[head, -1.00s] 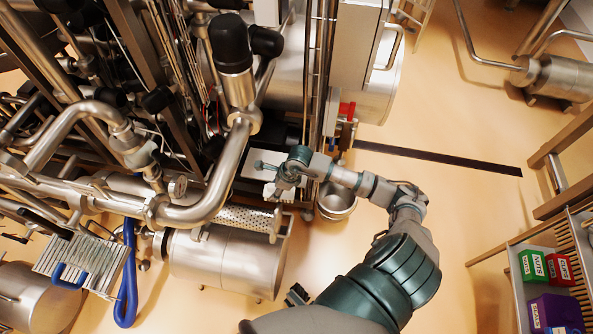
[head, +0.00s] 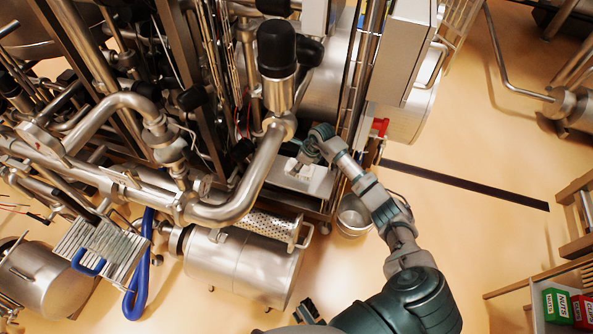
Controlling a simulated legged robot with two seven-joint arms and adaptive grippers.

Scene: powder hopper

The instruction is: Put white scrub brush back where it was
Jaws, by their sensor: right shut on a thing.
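My right gripper (head: 302,158) is at the end of the arm that comes in from the bottom right. It is over a pale flat-topped block (head: 318,181) beside the thick bent steel pipe. It is shut on the white scrub brush, which is small and mostly hidden by the fingers, and hard to tell from the pale block behind it. I cannot tell whether the brush touches the block.
The bent steel pipe (head: 242,200) stands close to the left of my right gripper. A steel bucket (head: 353,214) is on the floor below my forearm. A red item (head: 380,127) hangs by the frame. A steel tank (head: 245,263) lies below.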

